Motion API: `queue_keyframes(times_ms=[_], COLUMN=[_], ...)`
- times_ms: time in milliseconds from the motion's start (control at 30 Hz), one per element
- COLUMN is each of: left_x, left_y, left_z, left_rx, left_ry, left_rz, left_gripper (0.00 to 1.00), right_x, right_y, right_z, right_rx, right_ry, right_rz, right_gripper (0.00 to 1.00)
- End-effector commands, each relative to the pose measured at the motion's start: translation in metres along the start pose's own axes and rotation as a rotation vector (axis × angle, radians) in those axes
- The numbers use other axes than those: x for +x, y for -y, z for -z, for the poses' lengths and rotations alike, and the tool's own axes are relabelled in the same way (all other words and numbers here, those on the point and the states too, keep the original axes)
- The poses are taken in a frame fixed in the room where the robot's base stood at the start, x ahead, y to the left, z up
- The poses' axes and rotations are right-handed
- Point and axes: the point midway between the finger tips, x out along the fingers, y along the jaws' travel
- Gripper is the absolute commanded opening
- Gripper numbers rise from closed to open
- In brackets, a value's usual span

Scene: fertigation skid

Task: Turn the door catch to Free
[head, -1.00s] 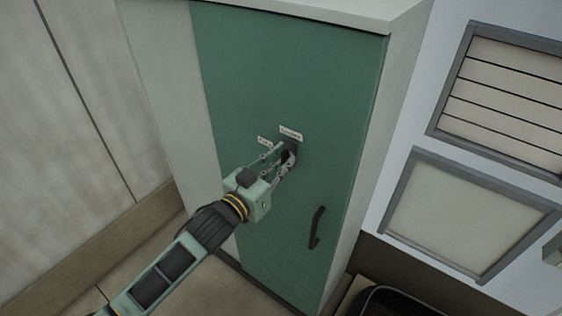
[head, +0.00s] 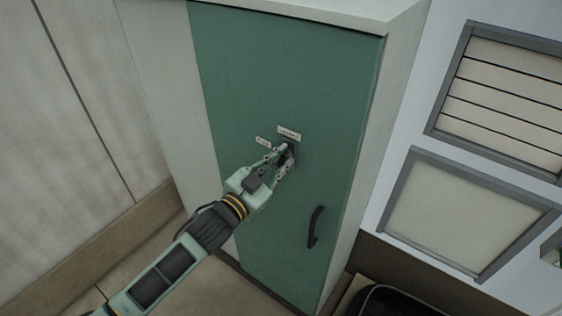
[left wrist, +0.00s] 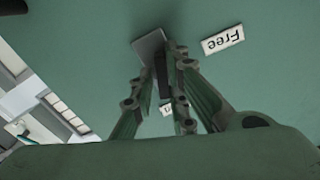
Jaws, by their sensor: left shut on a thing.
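The door catch (head: 291,149) is a small dark knob on a plate on the green cabinet door (head: 250,80), below two white labels. My left gripper (head: 284,156) is shut on the catch. In the left wrist view the fingers (left wrist: 163,75) close on both sides of the dark catch (left wrist: 163,72), in front of its grey plate (left wrist: 149,46). The "Free" label (left wrist: 222,39) shows upside down right of the fingers; in the head view it is the left label (head: 263,142). The other label (head: 289,132) sits above the catch. My right gripper is not in view.
A black bar handle (head: 316,227) is lower right on the door. Pale panels (head: 470,212) with grey frames are on the wall to the right. A black rounded object (head: 392,300) stands on the floor at the bottom right.

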Motion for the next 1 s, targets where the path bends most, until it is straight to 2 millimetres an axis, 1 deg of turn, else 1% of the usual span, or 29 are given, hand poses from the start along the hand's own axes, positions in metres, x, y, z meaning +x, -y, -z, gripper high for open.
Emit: queue_keyframes(times_ms=[33,1000], left_x=[0.0002,0.001], left_y=[0.0036,0.0025], left_z=[0.0016,0.0046], left_rx=[0.048,0.957], left_ry=[-0.001,-0.006], left_rz=[0.005,0.009], left_gripper=[0.0,0.0], right_x=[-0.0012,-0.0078], right_y=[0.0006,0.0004], right_z=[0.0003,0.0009], right_rx=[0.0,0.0], right_ry=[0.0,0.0], right_rz=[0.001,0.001], right_gripper=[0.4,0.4])
